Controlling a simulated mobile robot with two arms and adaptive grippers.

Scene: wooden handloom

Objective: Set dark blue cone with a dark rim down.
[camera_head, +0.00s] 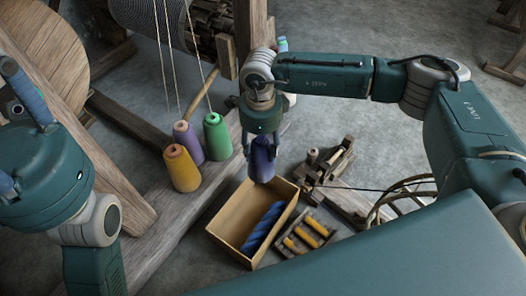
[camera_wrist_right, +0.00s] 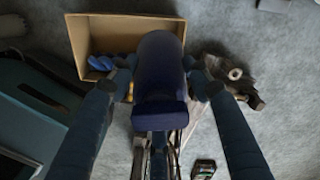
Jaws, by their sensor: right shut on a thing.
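The dark blue cone (camera_head: 263,162) is held in my right gripper (camera_head: 263,146). It hangs over the far end of the open cardboard box (camera_head: 224,243) in the head view; its height above the box is hard to judge. In the wrist view the cone (camera_wrist_right: 160,72) sits between the two fingers of the right gripper (camera_wrist_right: 160,78), in front of the box (camera_wrist_right: 125,25). My left gripper (camera_head: 18,125) is at the left edge of the head view, fingers spread apart and partly cut off, with nothing seen between them.
Yellow (camera_head: 182,169), purple (camera_head: 188,142) and green (camera_head: 217,137) cones stand on the loom's wooden beam, left of the box. A twisted blue bundle (camera_head: 262,228) lies in the box. A rack with yellow pieces (camera_head: 306,233) and a wooden device (camera_head: 325,165) are to its right.

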